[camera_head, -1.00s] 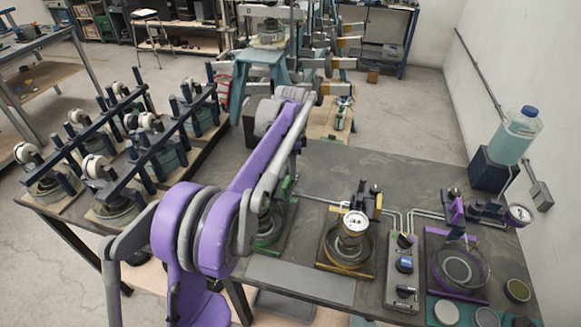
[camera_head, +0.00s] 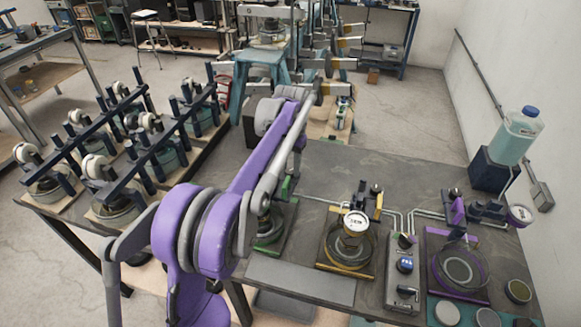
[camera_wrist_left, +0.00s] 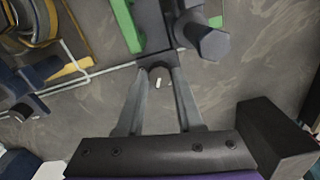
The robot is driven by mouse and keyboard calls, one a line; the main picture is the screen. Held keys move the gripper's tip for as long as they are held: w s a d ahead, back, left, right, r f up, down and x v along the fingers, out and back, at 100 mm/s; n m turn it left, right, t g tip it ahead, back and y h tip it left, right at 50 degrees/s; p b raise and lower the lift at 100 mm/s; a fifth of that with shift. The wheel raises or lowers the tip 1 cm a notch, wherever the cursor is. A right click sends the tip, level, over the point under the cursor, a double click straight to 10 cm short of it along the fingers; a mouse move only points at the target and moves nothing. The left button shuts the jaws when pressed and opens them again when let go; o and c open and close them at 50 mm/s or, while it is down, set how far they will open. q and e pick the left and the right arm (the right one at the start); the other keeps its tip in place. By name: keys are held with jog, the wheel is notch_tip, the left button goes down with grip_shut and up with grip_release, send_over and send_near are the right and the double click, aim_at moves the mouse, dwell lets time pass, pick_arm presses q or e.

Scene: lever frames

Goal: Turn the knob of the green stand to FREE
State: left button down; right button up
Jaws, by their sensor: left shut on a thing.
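The green stand (camera_head: 286,233) is on the bench in the head view, partly hidden behind my left arm. In the left wrist view its green edge (camera_wrist_left: 127,25) shows at the top, beside dark grey parts. My left gripper (camera_wrist_left: 158,80) is shut on the small dark knob (camera_wrist_left: 157,73), which has a white mark on its face. The fingertips are on either side of the knob. Any FREE lettering is not readable. My right gripper is not in view.
A yellow stand (camera_head: 348,252) with a white dial gauge is right of the green one. A grey control box (camera_head: 402,287) and a purple stand (camera_head: 459,270) are farther right. A blue-capped bottle (camera_head: 519,136) stands at the right end. The bench behind the stands is mostly clear.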

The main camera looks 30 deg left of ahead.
aim_at(290, 170)
pick_arm(q)
jog(key=n, duration=0.4)
jog(key=shift+n, duration=0.3)
dwell(0.3)
jog(key=c, duration=0.8)
grip_release()
jog(key=shift+c, duration=0.2)
notch_tip(290, 170, up, 11)
jog(key=shift+p, duration=0.4)
